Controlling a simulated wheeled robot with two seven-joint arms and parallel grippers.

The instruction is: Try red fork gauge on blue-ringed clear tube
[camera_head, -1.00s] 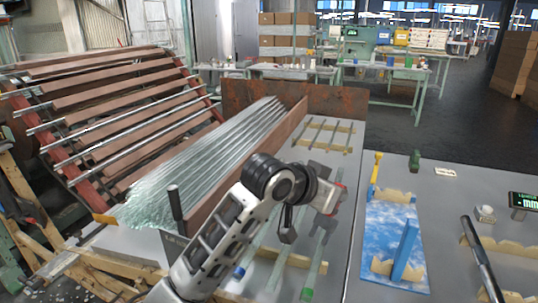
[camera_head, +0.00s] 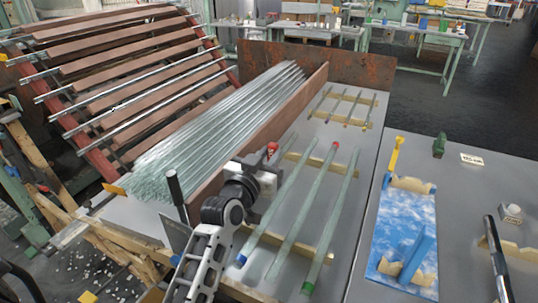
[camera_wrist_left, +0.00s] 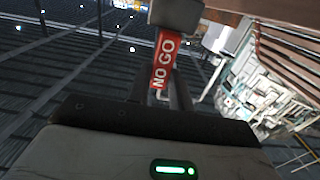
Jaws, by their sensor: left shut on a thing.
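My left gripper (camera_head: 262,170) is shut on the red fork gauge (camera_head: 271,149), low over the left side of the tube rack. In the left wrist view the red gauge (camera_wrist_left: 163,62) shows "NO GO" lettering between the dark fingers. Its fork end is hard to make out. The blue-ringed clear tube (camera_head: 278,205) lies slanted on notched wooden rests, its blue ring (camera_head: 241,259) at the near end. The gauge is by the tube's left side; I cannot tell whether they touch. My right gripper is not in view.
A red-marked tube (camera_head: 308,205) and a green-ended tube (camera_head: 335,220) lie to the right. A brown board (camera_head: 270,125) walls off a heap of glass tubes on the left. A blue board (camera_head: 400,225) with yellow and blue pieces stands right. Grey table is bare between.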

